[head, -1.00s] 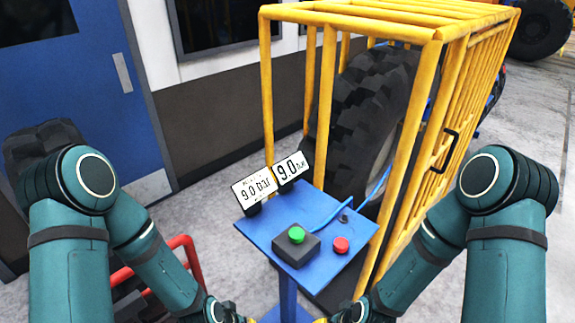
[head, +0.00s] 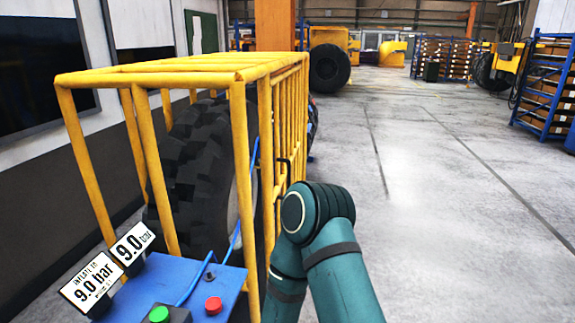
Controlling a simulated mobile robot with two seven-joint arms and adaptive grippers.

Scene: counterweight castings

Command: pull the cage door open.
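The yellow cage (head: 150,78) stands left of centre in the head view, with a large black tyre (head: 190,190) inside. Its barred right side (head: 291,120) carries a small black handle (head: 290,165). This barred side looks closed, in line with the frame. My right arm rises in front of the cage's right side, its elbow just right of the handle and partly covering the lower bars. Neither gripper shows in the head view.
A blue control stand (head: 225,285) with a green button (head: 159,314), a red button (head: 213,305) and two 9.0 bar signs (head: 92,283) stands at the cage's near end. Open grey floor (head: 440,200) lies to the right. Blue racks (head: 550,85) stand far right.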

